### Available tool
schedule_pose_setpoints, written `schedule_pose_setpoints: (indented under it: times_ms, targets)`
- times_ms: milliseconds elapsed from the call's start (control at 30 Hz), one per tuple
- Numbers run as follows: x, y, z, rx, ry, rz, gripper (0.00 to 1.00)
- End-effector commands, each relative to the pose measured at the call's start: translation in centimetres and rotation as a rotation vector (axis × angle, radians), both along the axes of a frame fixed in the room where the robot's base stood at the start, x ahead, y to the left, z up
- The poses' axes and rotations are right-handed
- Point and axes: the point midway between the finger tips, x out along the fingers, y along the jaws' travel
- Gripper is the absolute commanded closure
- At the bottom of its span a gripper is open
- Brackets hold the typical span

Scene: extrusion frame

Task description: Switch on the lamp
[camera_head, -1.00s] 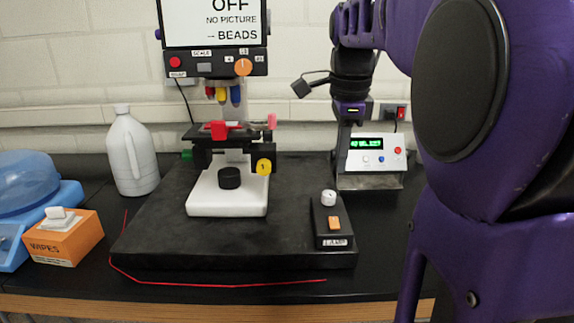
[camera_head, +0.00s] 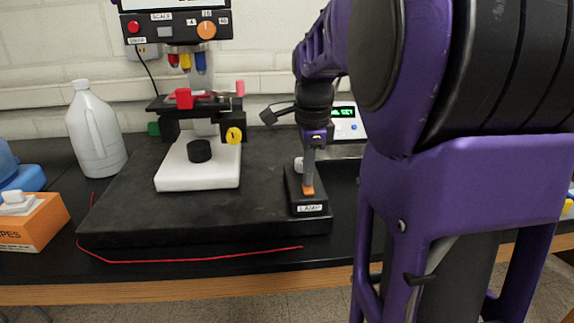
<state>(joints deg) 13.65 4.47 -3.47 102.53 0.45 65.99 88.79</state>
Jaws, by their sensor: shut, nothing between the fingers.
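The lamp box (camera_head: 322,196) is a small black box with a LAMP label, on the front right of the black base plate. It carries an orange rocker switch (camera_head: 308,191) and a white knob (camera_head: 298,164). The microscope (camera_head: 198,150) stands to the left, with a white base and a black round disc.
A white jug (camera_head: 95,135) and an orange wipes box (camera_head: 38,225) are at the left. A white box with a green display (camera_head: 346,124) stands behind the lamp box. A red cord (camera_head: 190,261) lies along the plate's front. My arm covers the right side.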

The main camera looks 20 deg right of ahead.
Motion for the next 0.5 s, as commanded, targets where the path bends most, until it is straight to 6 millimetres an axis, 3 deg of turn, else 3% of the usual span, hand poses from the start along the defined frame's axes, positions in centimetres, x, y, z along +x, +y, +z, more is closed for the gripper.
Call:
schedule_pose_setpoints:
  times_ms: [500]
  targets:
    - [0.0, 0.0, -0.68, 0.002, 0.006, 0.0, 1.0]
